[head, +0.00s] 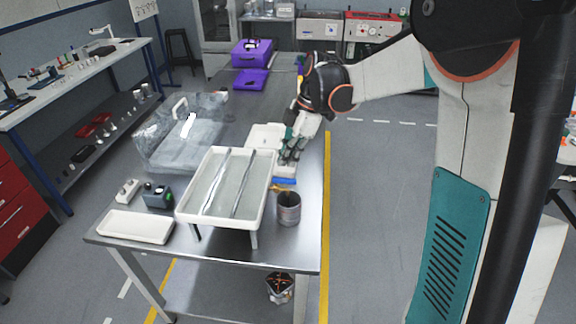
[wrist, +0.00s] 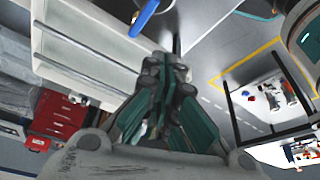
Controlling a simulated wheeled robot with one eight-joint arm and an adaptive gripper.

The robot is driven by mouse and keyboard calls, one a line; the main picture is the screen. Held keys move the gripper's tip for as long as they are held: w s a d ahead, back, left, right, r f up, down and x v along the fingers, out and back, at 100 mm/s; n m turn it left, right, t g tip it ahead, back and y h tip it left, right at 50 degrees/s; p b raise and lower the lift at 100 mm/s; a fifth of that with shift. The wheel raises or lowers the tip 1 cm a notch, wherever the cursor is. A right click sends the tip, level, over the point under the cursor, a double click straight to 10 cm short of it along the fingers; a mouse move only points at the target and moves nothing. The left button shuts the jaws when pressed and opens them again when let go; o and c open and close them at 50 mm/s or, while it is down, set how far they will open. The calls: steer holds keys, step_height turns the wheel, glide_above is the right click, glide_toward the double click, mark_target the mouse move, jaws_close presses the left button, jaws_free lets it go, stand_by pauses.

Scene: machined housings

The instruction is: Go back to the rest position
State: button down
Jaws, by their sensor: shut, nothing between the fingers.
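My gripper (head: 289,152) hangs at the end of my arm over the right side of the metal table (head: 291,245) in the head view. Its fingers are together with nothing between them. It is just behind the white tray on legs and above a small pale item with a blue edge (head: 285,181). In the wrist view my gripper (wrist: 165,68) shows with its fingers closed in the middle. A blue object (wrist: 143,17) shows beyond the fingertips. Whether the fingertips touch anything below is hard to tell.
A white tray on legs (head: 268,205) holds two long rods. A grey cup (head: 289,214) stands at its right. A flat white tray (head: 135,227), a small dark device (head: 158,196) and a clear box (head: 150,150) are at the left. Purple cases (head: 250,80) stand behind.

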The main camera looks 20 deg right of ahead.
steer(key=shift+s+r, duration=0.1)
steer(key=shift+r, duration=0.05)
stand_by(0.3)
steer(key=s+a+m+t+h+b, duration=0.1)
steer(key=s+m+t+h+b, duration=0.2)
steer(key=s+m, duration=1.4)
steer(key=s+t+b, duration=0.2)
steer(key=s+t, duration=0.2)
steer(key=s, duration=0.2)
steer(key=shift+s+a+f+h+b, duration=0.2)
steer(key=shift+s+f+h+b, duration=0.05)
steer(key=shift+f+h+b, duration=0.15)
